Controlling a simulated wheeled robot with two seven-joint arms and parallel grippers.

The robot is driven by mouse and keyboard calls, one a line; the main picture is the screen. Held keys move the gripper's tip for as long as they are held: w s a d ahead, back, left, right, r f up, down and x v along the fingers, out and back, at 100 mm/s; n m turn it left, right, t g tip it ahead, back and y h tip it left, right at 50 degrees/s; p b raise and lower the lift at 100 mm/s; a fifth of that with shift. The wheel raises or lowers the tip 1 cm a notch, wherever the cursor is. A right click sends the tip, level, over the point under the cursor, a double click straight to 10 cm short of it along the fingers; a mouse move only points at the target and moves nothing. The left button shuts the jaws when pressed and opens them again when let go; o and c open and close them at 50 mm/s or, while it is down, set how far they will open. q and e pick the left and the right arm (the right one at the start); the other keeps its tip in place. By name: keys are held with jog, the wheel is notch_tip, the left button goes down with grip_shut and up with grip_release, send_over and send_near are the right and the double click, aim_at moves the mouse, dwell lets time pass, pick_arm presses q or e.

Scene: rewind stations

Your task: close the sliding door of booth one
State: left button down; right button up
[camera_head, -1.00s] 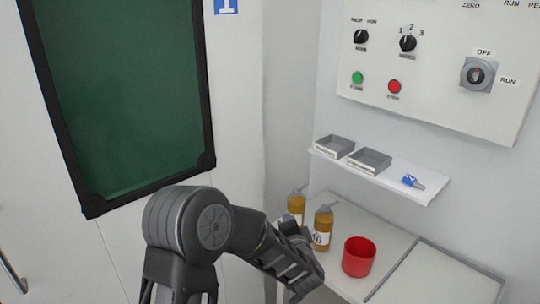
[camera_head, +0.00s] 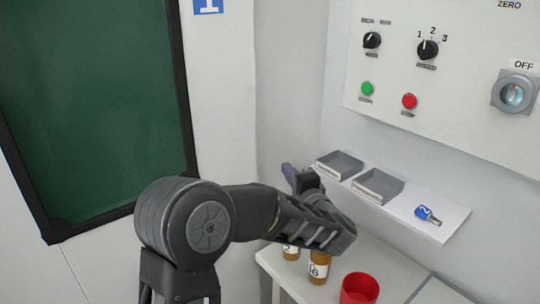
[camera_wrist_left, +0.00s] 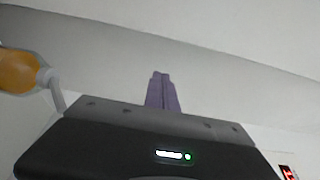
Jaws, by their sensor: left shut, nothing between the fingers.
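A white panel with a black-framed dark green window (camera_head: 85,95) fills the left of the head view, and a blue sign with a white 1 (camera_head: 208,5) is on the white wall to its right. I cannot tell whether this panel is the sliding door, and no handle shows now. My left gripper (camera_head: 289,174) has purple fingers and is apart from the panel, over the corner left of the small shelf. In the left wrist view the purple fingers (camera_wrist_left: 161,92) are together and empty. My right gripper is out of view.
The control panel (camera_head: 465,70) is on the right wall, above a shelf (camera_head: 448,222) with two grey trays and a blue tag. Below, a white table (camera_head: 340,258) holds amber bottles (camera_head: 319,268) and a red cup (camera_head: 359,289), close under my left forearm.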

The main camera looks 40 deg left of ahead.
pick_arm(q)
jog(key=w+a+p, duration=0.1)
jog(key=a, duration=0.8)
jog(key=shift+w+a+p, duration=0.15)
jog(key=shift+w+p, duration=0.25)
jog(key=shift+a, duration=0.1)
dwell(0.3)
